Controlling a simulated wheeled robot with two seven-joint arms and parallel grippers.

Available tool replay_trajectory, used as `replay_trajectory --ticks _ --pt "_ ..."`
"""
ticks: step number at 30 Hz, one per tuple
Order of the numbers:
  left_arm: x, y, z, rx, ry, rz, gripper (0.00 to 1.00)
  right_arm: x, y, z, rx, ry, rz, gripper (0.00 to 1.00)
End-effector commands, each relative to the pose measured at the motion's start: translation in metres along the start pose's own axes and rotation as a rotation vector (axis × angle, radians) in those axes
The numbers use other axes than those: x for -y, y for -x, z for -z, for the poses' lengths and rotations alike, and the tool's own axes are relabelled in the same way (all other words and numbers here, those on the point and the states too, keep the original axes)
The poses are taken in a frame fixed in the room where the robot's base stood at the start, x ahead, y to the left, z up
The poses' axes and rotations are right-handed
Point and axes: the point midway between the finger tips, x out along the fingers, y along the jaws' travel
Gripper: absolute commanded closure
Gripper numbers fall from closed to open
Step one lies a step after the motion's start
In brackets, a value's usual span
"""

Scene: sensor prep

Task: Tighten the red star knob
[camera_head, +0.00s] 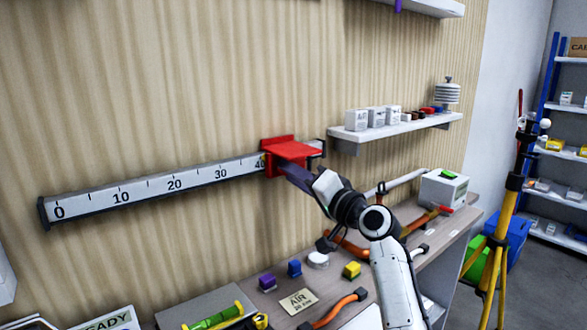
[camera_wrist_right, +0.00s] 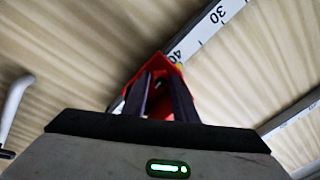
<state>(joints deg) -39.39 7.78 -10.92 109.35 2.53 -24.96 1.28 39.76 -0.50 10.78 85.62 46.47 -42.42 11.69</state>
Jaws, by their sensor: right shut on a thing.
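A red slider (camera_head: 290,150) sits near the 40 mark of the numbered wall rail (camera_head: 150,186). It also shows past my fingers in the right wrist view (camera_wrist_right: 177,63). My right gripper (camera_head: 286,168) reaches up from the lower right, its dark fingers at the slider's underside front. In the right wrist view the fingers (camera_wrist_right: 160,86) point at the slider, with red showing around and between them. The gripper is shut on a red part there. The star shape of the knob is hidden by the fingers. My left gripper is not in view.
A wall shelf (camera_head: 395,130) with small boxes is right of the rail. A yellow tripod (camera_head: 500,240) stands farther right.

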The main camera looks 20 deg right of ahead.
Motion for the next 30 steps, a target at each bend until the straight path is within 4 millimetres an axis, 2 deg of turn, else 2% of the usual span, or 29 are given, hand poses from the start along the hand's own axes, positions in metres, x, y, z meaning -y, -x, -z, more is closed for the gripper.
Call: replay_trajectory --ticks 15,21,30 --pt "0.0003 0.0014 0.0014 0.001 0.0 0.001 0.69 0.0013 0.0 -0.0015 -0.042 -0.458 -0.021 0.97" --pt "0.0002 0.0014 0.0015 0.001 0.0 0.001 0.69 0.0021 -0.0001 -0.0017 -0.053 -0.579 -0.027 0.97" --pt "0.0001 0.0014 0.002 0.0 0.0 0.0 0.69 0.002 0.0 -0.0015 -0.062 -0.671 -0.032 0.97"
